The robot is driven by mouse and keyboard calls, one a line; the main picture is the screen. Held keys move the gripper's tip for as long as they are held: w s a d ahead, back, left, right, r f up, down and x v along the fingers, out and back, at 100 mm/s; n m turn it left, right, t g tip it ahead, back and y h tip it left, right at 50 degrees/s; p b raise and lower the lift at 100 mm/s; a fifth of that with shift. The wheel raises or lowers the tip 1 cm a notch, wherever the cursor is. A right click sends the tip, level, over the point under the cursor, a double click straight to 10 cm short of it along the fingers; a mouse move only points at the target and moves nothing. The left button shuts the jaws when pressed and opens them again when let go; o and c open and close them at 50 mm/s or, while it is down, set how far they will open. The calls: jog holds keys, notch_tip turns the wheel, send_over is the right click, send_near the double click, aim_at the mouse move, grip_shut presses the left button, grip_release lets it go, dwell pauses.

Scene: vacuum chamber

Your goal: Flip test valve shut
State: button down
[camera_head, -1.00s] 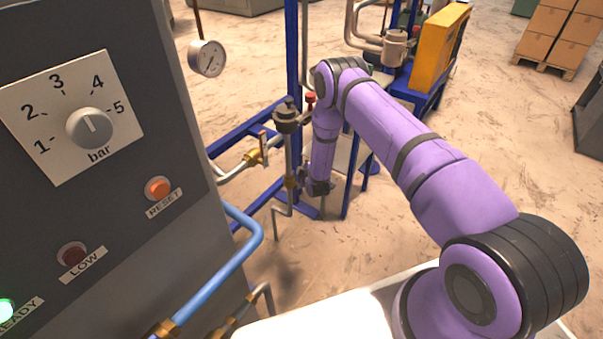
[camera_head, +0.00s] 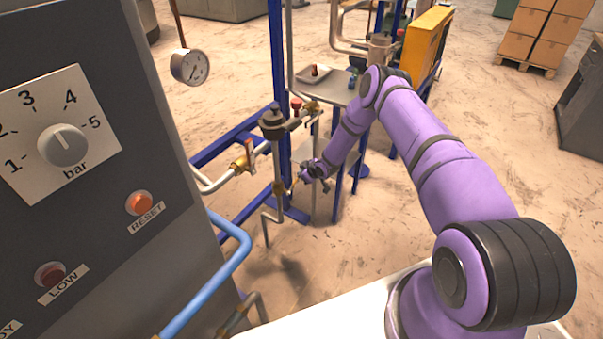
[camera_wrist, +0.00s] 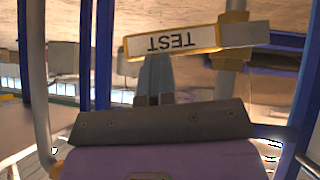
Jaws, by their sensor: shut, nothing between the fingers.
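The white TEST tag (camera_wrist: 175,41) with yellow edges shows upside down in the wrist view, in front of my fingers. A brass fitting (camera_wrist: 236,10) on a pipe is just right of it. In the head view, a brass fitting (camera_head: 279,187) sits on the thin upright pipe beside the blue post. I cannot tell which part is the test valve's lever or how it stands. My gripper (camera_head: 298,180) is low, pointing left at that pipe; contact is unclear. In the wrist view my gripper (camera_wrist: 154,70) is shut and empty, its fingertips near the tag's lower edge.
A red-handled brass valve (camera_head: 245,160) is on the pale pipe to the left. A dark fitting (camera_head: 272,122) and a red knob (camera_head: 296,104) are above my gripper. Blue frame posts (camera_head: 278,60) stand close behind. The grey control panel (camera_head: 110,200) fills the left; open floor lies in front.

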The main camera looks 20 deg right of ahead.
jog(key=shift+w+d+f, duration=0.25)
jog(key=shift+d+f, duration=0.1)
jog(key=shift+f, duration=0.4)
jog(key=shift+s+f, duration=0.1)
jog(key=shift+f, duration=0.1)
